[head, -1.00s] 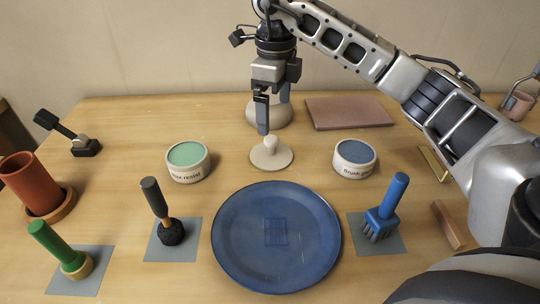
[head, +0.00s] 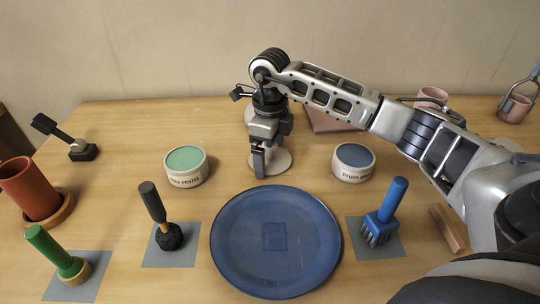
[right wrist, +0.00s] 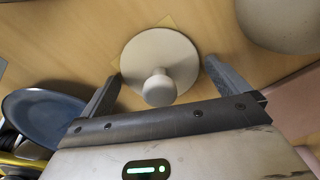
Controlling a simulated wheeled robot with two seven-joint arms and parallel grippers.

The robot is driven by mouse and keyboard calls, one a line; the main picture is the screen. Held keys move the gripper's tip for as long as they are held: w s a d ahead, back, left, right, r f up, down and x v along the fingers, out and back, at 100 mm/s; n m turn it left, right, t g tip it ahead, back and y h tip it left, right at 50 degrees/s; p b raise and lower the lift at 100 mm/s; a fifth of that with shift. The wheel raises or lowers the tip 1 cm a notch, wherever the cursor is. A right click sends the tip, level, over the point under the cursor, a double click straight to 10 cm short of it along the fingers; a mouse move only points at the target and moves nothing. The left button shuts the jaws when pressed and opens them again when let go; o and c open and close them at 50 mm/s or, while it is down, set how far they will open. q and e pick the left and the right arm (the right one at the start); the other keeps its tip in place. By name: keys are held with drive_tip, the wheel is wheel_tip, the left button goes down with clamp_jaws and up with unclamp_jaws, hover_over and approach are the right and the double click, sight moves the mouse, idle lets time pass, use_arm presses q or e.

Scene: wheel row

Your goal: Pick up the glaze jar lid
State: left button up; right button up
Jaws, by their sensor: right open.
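The jar lid (head: 284,161) is a flat off-white disc with a round knob. It lies on the table behind the blue plate, partly hidden by my right gripper in the head view. My right gripper (head: 265,166) points down over the lid. In the right wrist view the whole lid (right wrist: 178,52) shows, knob up. The open fingers of my right gripper (right wrist: 162,72) are on either side of the knob, with nothing gripped. A rounded off-white vessel (right wrist: 285,18) stands behind the lid and is mostly hidden in the head view. My left gripper is not in view.
A green-topped tub (head: 187,168) stands left of the lid, a blue-topped tub (head: 353,163) right. The blue plate (head: 250,245) lies in front. Several upright tools stand on grey mats. A pinkish slab (head: 325,122) lies behind, partly covered by my arm.

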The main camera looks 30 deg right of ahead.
drive_tip(key=c, duration=1)
drive_tip(key=shift+c, duration=0.2)
drive_tip(key=shift+r, duration=0.1)
drive_tip(key=shift+r, duration=0.55)
wheel_tip(320, 180, up, 2)
drive_tip(key=shift+s+d+r, duration=0.1)
drive_tip(key=shift+r, duration=0.1)
drive_tip(key=s+d+r, duration=0.1)
drive_tip(key=s+r, duration=0.3)
drive_tip(key=r, duration=0.1)
drive_tip(key=shift+s+d+r, duration=0.25)
drive_tip(key=shift+s+d, duration=0.05)
drive_tip(key=s+r, duration=0.1)
drive_tip(key=s, duration=0.1)
drive_tip(key=s+d+r, duration=0.1)
drive_tip(key=s, duration=0.2)
drive_tip(key=s+d+r+b, duration=0.1)
drive_tip(key=s, duration=0.1)
drive_tip(key=shift+s+d+r, duration=0.2)
drive_tip(key=shift+s, duration=0.15)
drive_tip(key=shift+s+d+r, duration=0.1)
drive_tip(key=shift+s+r, duration=0.15)
drive_tip(key=shift+s, duration=0.15)
